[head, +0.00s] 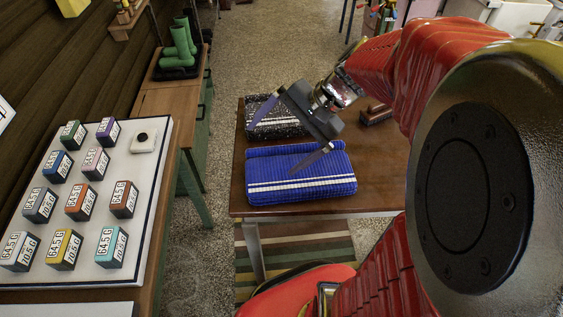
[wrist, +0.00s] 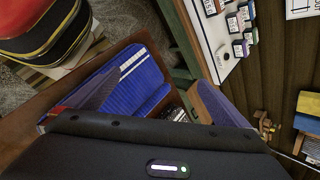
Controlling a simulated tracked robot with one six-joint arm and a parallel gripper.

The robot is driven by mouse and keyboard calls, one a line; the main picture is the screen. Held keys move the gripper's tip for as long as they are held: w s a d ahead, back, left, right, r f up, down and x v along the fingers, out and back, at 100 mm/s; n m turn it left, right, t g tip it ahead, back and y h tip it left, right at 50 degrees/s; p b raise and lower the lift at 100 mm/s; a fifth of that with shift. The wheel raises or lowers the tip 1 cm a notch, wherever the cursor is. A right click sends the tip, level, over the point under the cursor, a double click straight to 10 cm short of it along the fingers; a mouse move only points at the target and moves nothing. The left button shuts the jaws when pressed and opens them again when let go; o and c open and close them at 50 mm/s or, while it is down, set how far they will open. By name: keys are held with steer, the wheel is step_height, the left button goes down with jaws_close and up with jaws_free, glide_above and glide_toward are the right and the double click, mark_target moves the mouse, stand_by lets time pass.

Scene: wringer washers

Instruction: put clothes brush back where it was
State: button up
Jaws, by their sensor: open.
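A brown block-shaped thing (head: 376,115), which looks like the clothes brush, lies on the brown wooden table (head: 385,186) behind and to the right of the folded cloths. My gripper (head: 288,136) is open, with nothing visible between its fingers. It is above the blue folded towel and the dark speckled cloth, to the left of the brush and apart from it. In the wrist view, my open gripper (wrist: 160,98) has the blue towel between and below its fingers. I cannot make out the brush in that view.
The blue striped towel (head: 300,184) lies at the table's front left, with the speckled cloth (head: 275,128) behind it. The table's front right is bare. A white board with several coloured blocks (head: 82,200) is at the left. Green boots (head: 179,45) stand farther back.

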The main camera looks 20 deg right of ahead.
steer(key=s+a+r+n+t+h, duration=0.2)
steer(key=s+n+h, duration=0.4)
steer(key=s+n, duration=0.4)
steer(key=shift+a+r+n, duration=0.65)
steer(key=shift+r+n, duration=0.05)
steer(key=shift+r, duration=0.6)
